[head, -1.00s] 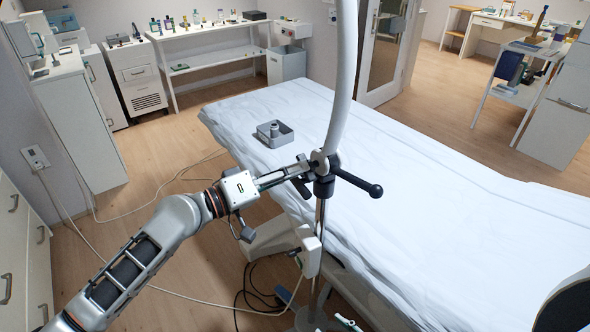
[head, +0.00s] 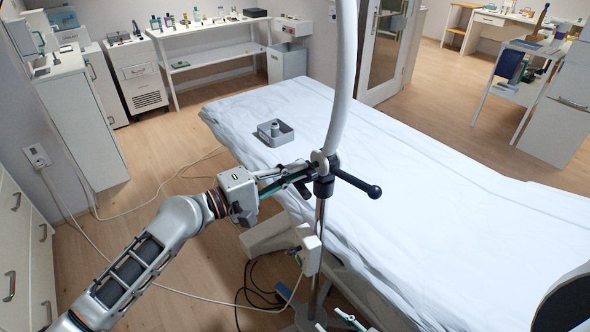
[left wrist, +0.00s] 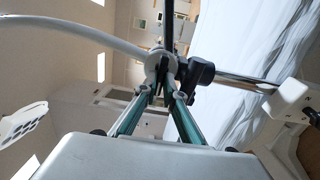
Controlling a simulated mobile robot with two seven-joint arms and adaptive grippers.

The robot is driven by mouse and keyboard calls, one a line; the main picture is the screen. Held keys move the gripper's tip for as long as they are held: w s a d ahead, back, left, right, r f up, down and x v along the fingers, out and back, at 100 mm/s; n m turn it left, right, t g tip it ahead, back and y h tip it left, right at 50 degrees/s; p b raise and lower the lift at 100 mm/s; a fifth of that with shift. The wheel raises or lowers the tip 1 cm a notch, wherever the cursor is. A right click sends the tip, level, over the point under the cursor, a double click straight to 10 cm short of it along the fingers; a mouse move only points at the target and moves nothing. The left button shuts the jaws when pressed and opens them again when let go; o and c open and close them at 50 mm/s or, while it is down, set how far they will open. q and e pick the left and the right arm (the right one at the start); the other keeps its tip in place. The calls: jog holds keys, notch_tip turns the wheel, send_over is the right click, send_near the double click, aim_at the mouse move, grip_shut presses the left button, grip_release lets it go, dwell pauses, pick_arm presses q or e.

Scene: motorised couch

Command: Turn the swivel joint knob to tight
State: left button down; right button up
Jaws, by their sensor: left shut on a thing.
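The swivel joint (head: 324,183) is a dark clamp with a grey ring on the upright metal pole; a white curved tube rises from it. My left gripper (head: 308,169) reaches in from the left and is shut on the swivel joint knob, mostly hidden between the fingertips. In the left wrist view the gripper's teal-lined fingers (left wrist: 170,92) converge at the joint (left wrist: 198,74). A black handle (head: 358,184) sticks out to the right of the joint. My right gripper (head: 334,322) shows only its fingertips at the bottom edge, apart and empty, below the joint.
The couch (head: 430,190) with its white cover lies just behind and right of the pole. A grey tray (head: 284,138) with a small object sits on it. Cables (head: 262,285) lie on the floor by the pole base. A white box (head: 311,255) is beside the pole.

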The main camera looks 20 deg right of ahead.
dwell(0.5)
pick_arm(q)
jog(key=c, duration=2.1)
grip_release()
jog(key=shift+c, duration=0.2)
jog(key=shift+f, duration=0.1)
